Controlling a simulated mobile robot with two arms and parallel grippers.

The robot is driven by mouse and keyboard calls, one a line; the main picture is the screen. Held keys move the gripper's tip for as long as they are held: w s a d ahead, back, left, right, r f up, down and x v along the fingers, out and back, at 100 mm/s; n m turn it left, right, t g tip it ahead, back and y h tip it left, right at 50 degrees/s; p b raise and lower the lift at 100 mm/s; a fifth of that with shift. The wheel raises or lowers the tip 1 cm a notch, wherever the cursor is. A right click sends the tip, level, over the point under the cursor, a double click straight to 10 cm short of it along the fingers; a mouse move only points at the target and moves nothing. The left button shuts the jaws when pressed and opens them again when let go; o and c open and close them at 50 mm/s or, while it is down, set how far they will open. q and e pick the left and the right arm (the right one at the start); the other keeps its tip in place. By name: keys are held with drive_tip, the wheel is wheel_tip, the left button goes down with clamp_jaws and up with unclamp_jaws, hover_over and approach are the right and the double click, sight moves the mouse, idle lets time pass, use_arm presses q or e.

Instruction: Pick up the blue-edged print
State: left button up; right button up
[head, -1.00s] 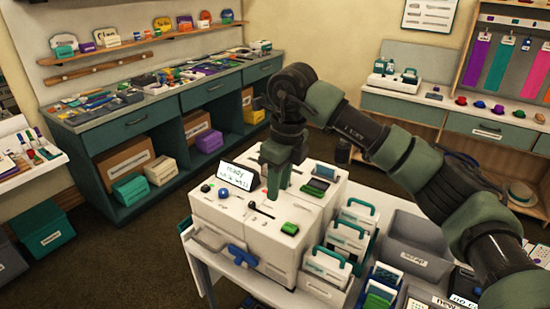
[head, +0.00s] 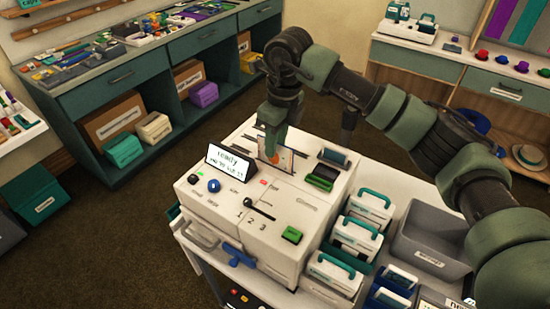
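The blue-edged print (head: 284,158) is a small upright sheet with an orange and pale picture and a blue edge. It stands at the top of the white printing machine (head: 215,212), behind the lit sign. My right gripper (head: 270,148) points down at the print, with a green finger across its upper left part. The gripper appears shut on the print; the far finger is hidden. I cannot tell whether the print's lower edge is clear of the machine. My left gripper is not in view.
The lit sign (head: 230,162) stands close left of the print. Teal-handled cases (head: 357,238) and a grey bin (head: 425,243) crowd the table's right side. A teal counter (head: 130,85) lines the back wall, with open floor before it.

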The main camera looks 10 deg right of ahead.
sight(275, 164)
drive_tip(key=f, duration=0.1)
drive_tip(key=f+p, duration=0.1)
drive_tip(key=f, duration=0.1)
drive_tip(key=shift+w+a+f, duration=0.15)
drive_tip(key=shift+a+f, duration=0.05)
drive_tip(key=shift+f+b, duration=0.25)
drive_tip(key=shift+b, duration=0.15)
idle(0.3)
clamp_jaws()
